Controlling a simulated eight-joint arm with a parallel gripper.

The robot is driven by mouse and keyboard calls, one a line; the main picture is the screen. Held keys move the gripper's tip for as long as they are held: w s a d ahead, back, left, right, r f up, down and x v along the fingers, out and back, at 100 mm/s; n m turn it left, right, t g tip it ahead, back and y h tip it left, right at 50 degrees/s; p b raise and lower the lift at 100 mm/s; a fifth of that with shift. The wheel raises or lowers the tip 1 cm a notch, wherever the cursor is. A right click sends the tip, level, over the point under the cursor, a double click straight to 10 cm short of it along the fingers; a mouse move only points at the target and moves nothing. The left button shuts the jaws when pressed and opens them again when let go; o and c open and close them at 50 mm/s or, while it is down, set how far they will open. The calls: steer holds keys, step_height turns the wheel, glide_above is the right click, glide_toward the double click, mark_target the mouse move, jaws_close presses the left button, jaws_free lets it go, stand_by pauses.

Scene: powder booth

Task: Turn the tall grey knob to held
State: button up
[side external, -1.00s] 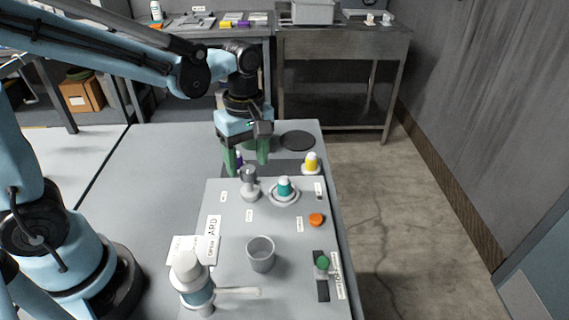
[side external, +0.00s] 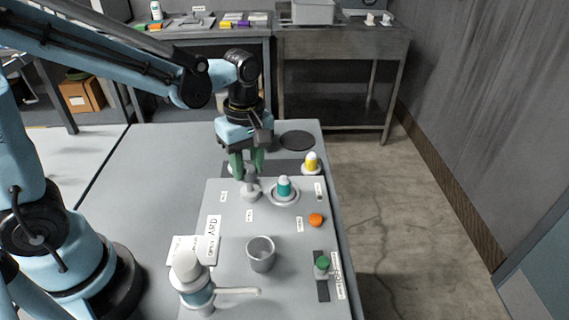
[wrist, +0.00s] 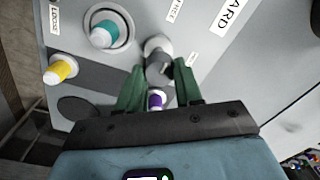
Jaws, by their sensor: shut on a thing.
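The tall grey knob (side external: 251,188) stands on a round base on the pale panel (side external: 235,220). My gripper (side external: 247,172) points down over it, and its green fingers are shut on the knob's upper part. In the wrist view, the grey knob (wrist: 157,51) shows between the tips of my gripper (wrist: 157,68). Small labels lie on the panel on both sides of the knob; their words are too small to read for certain, so I cannot tell which position the knob points to.
A teal knob (side external: 284,186) in a round ring stands close to the right of the grey knob. A yellow peg (side external: 311,162) and a purple-topped peg (wrist: 156,99) are nearby. An orange knob (side external: 316,220), grey cup (side external: 261,254), green-knobbed slider (side external: 322,263) and white-capped handled valve (side external: 192,281) stand nearer the camera.

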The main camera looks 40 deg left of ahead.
steer(key=shift+m, duration=0.4)
steer(key=m, duration=0.3)
steer(key=shift+m, duration=0.3)
steer(key=m, duration=0.4)
steer(key=shift+m, duration=0.3)
steer(key=m, duration=0.4)
steer(key=shift+d+y, duration=0.15)
steer(key=shift+y, duration=0.15)
steer(key=shift+m, duration=2.5)
steer(key=o, duration=1)
steer(key=shift+o, duration=0.2)
steer(key=shift+r, duration=0.15)
step_height(320, 180, up, 12)
steer(key=shift+d, duration=0.3)
